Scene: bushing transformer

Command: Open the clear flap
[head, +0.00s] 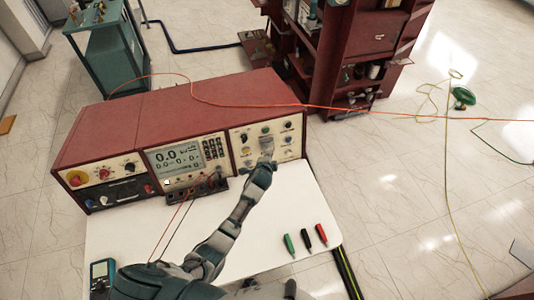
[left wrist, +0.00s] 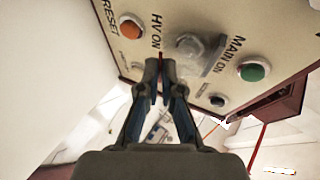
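The clear flap (left wrist: 205,52) is a see-through cover on the cream control panel, beside the HV ON label, with a round button showing under it in the left wrist view. In the head view it is a small pale patch (head: 267,144) on the right-hand panel. My left gripper (left wrist: 160,68) is just left of the flap in the wrist view, its two fingertips close together with nothing seen held between them. In the head view the left gripper (head: 266,163) is right in front of the panel. Whether it touches the flap I cannot tell. My right gripper does not show.
An orange button (left wrist: 130,29) and a green button (left wrist: 253,71) flank the flap. The red-topped instrument (head: 190,115) stands on a white table (head: 255,215). Green, black and red connectors (head: 305,236) lie at its right. Red cabinets (head: 350,45) stand behind.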

